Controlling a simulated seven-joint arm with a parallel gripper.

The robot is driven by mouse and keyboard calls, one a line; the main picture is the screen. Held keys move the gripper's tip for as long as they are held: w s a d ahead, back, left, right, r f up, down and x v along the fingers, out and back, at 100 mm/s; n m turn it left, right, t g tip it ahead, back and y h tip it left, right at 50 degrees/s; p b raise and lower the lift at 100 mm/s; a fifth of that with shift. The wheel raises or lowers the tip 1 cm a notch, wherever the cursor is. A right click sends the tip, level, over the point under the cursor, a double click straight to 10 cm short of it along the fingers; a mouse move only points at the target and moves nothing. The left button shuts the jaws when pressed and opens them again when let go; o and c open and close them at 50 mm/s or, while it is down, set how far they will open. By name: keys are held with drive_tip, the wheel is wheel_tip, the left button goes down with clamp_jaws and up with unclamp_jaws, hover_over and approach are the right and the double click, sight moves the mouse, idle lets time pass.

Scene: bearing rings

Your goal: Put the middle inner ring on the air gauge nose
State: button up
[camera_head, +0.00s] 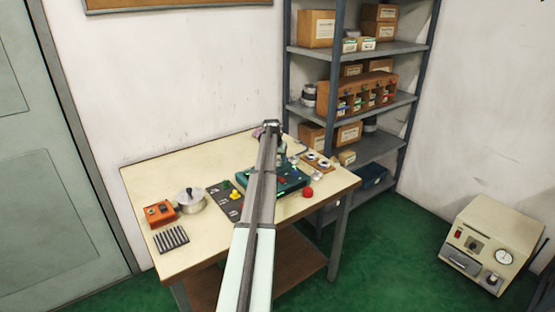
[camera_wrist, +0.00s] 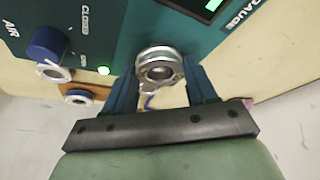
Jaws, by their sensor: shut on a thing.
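In the wrist view my gripper (camera_wrist: 158,72) has its two blue fingers on either side of a shiny steel ring (camera_wrist: 155,52) and is shut on it. The ring is right at the front of the teal air gauge (camera_wrist: 125,20). A round metal face shows inside the ring; I cannot tell whether it is the gauge nose or how far the ring sits over it. In the head view the air gauge (camera_head: 293,184) stands on the table, partly behind my arm. The held ring cannot be made out there.
A brown holder (camera_wrist: 72,87) with other rings lies beyond the left finger; it shows in the head view (camera_head: 326,166) too. A pot (camera_head: 190,201) and orange box (camera_head: 159,213) stand at the table's left.

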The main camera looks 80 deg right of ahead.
idle(0.3)
drive_tip(key=o, duration=1.3)
drive_tip(key=shift+r, duration=3.75)
